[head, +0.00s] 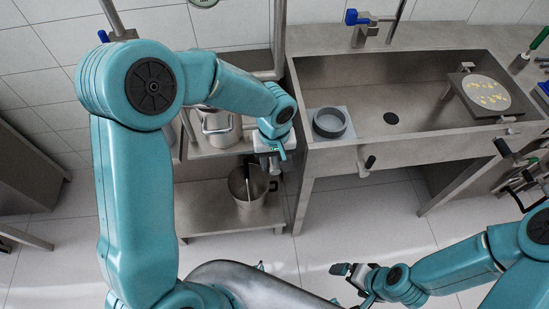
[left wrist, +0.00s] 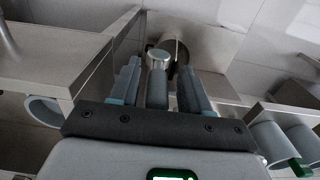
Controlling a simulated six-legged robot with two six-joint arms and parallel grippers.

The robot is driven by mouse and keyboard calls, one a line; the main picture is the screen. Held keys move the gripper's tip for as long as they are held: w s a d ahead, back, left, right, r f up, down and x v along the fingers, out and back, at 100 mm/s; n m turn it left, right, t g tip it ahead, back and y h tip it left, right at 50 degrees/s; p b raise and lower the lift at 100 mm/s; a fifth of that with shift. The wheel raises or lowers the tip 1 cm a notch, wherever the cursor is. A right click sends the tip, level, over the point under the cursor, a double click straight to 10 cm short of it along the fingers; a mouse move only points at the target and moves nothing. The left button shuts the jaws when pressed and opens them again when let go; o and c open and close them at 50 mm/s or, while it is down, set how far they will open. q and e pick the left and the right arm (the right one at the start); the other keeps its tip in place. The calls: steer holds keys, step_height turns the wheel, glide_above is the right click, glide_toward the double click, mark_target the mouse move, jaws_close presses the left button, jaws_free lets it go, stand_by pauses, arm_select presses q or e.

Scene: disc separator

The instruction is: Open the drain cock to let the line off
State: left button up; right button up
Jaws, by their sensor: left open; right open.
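My left gripper (head: 273,166) is open, at the left front corner of the steel sink bench. In the left wrist view its two fingers (left wrist: 160,90) stand either side of a grey, rod-like part with a round metal end (left wrist: 157,57). This may be the drain cock's handle, but I cannot tell for sure, nor whether the fingers touch it. In the head view my gripper hides this spot. My right gripper (head: 346,277) is open and empty, low over the floor at the bottom, away from the bench.
A steel pot (head: 238,188) stands on the low shelf (head: 205,212) below my left gripper. A grey ring (head: 330,122) sits at the sink's left. A blue valve (head: 358,18) is behind. Floor in front is clear.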

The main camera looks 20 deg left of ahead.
arm_select(q)
steer(key=shift+w+d+f, duration=0.1)
steer(key=shift+f, duration=0.1)
jaws_close()
